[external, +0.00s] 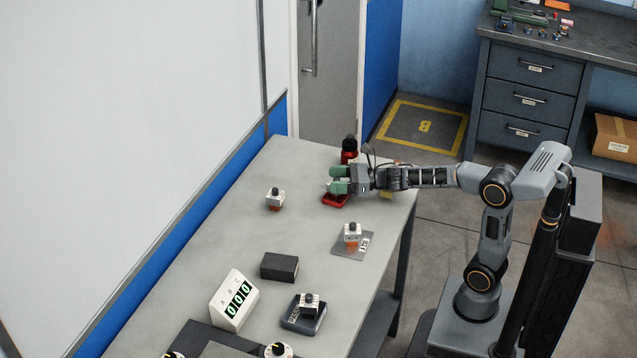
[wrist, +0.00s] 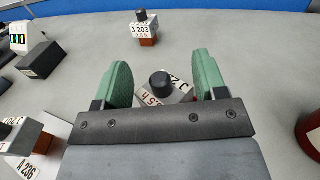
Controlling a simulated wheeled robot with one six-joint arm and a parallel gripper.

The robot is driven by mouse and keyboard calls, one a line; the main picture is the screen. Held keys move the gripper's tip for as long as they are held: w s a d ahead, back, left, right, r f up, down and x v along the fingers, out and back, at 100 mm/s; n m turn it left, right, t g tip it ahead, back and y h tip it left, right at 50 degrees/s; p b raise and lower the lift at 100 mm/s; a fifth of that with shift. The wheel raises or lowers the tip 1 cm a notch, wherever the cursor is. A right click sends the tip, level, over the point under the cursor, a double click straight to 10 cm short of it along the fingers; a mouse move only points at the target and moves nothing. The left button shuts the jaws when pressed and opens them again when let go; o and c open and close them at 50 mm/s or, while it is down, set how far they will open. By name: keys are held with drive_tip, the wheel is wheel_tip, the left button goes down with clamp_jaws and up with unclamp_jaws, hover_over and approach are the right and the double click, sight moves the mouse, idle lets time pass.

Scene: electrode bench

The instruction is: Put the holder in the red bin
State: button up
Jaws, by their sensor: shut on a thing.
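The holder (wrist: 178,94), a pale labelled block with a black round knob, sits between the green fingers of my gripper (wrist: 162,82) in the wrist view. My gripper is shut on it. In the external view my gripper (external: 338,180) is at the far part of the bench, just above the small red bin (external: 335,200). The fingers hide most of the holder there and part of the bin. The bin does not show clearly in the wrist view.
A red bottle (external: 349,151) with a black cap stands close behind my gripper. Another holder (external: 275,199) stands to the left. A holder on a grey plate (external: 340,247), a black block (external: 279,267), a display (external: 234,300) and a dark tray (external: 297,321) are nearer.

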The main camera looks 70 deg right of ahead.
drive_tip(key=shift+f+b, duration=0.15)
drive_tip(key=shift+b, duration=0.15)
drive_tip(key=o, duration=1.2)
drive_tip(key=shift+o, duration=0.2)
drive_tip(key=shift+r+p, duration=0.2)
drive_tip(key=shift+p, duration=0.1)
drive_tip(key=v, duration=1.2)
drive_tip(key=shift+p, duration=0.4)
